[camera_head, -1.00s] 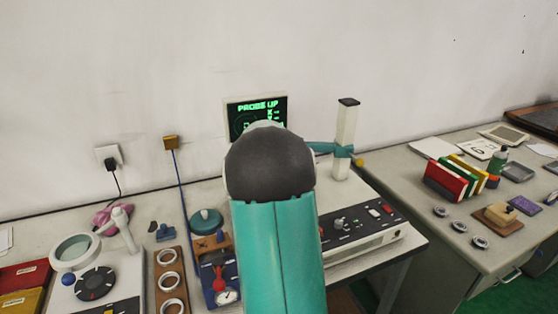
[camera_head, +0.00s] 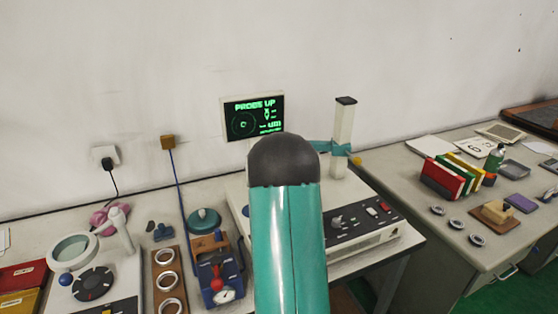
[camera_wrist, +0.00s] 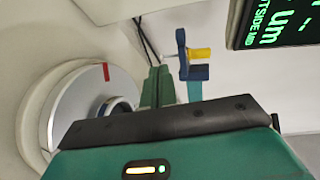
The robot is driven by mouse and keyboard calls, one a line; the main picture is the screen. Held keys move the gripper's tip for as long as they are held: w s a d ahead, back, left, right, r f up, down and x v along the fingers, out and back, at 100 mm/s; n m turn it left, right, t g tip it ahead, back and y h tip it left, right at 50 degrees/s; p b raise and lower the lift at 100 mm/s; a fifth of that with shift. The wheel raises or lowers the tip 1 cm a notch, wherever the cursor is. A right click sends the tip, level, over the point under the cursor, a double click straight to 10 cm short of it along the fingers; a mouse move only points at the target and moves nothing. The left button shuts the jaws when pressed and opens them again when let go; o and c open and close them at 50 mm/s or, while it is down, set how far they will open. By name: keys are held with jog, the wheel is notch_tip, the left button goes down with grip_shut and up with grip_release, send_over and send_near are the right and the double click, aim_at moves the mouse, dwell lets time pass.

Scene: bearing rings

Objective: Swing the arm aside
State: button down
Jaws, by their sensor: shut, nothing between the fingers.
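In the head view my teal arm with its dark rounded joint rises in the centre, in front of the measuring machine (camera_head: 375,222), and hides part of it. My gripper is hidden there. In the wrist view my gripper (camera_wrist: 157,73) shows its short green fingers, shut and empty. Left of them is the machine's round silver turntable (camera_wrist: 75,105) with a red mark, and a ring (camera_wrist: 122,105) partly shows on it. The blue and yellow probe (camera_wrist: 195,60) is beyond the fingertips, apparently apart from them. The screen (camera_head: 253,117) reads "PROBE UP".
A white column (camera_head: 343,137) with a teal side arm stands behind the machine. At left are a magnifier (camera_head: 73,252), a wooden ring rack (camera_head: 167,283) and a dial gauge stand (camera_head: 220,285). The right desk (camera_head: 400,172) holds loose rings and coloured folders (camera_head: 448,177).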

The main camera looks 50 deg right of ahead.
jog(key=x, duration=0.3)
jog(key=r+x, duration=0.1)
jog(key=x, duration=0.1)
jog(key=shift+w+d+f, duration=0.1)
jog(key=shift+w+d, duration=0.2)
jog(key=shift+d, duration=0.1)
jog(key=shift+w, duration=0.1)
